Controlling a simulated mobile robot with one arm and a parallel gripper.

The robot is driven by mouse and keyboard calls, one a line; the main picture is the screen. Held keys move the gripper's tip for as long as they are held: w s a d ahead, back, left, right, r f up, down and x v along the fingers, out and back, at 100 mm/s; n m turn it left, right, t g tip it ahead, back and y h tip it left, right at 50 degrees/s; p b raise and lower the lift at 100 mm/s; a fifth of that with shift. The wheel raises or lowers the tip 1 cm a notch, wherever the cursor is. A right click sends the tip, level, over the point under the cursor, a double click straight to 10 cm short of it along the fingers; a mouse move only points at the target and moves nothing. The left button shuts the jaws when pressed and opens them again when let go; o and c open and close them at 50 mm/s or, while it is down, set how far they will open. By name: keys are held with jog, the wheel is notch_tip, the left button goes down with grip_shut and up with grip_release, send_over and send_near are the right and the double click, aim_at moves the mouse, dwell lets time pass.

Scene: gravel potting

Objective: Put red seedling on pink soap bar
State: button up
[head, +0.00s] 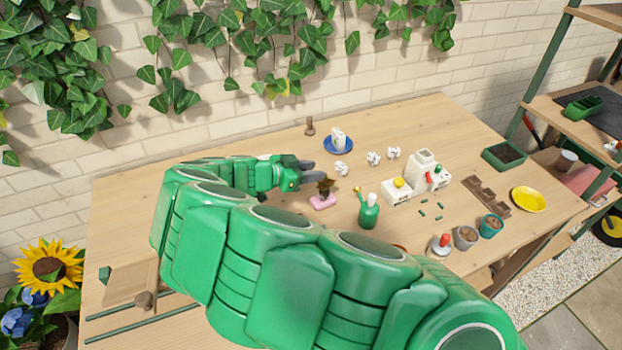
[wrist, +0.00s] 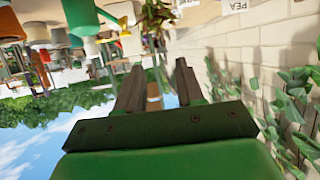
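The pink soap bar (head: 323,202) lies on the wooden table near its middle. A small dark-leaved seedling with brownish-red tones (head: 326,186) appears upright on top of the soap bar; its base is too small to see clearly. My gripper (head: 313,171) is just behind and left of the seedling, with its fingers pointing right. In the wrist view my gripper's fingers (wrist: 159,66) are apart, with nothing held between them. The seedling's leaves (wrist: 157,14) show just beyond the fingertips. The soap bar cannot be made out clearly in the wrist view.
A blue saucer (head: 351,146) with a white object is behind, beside crumpled white pieces (head: 373,159). A white block-like device (head: 422,170), pots (head: 466,237) and a yellow dish (head: 528,199) stand farther right.

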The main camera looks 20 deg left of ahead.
jog(key=shift+r, duration=0.6)
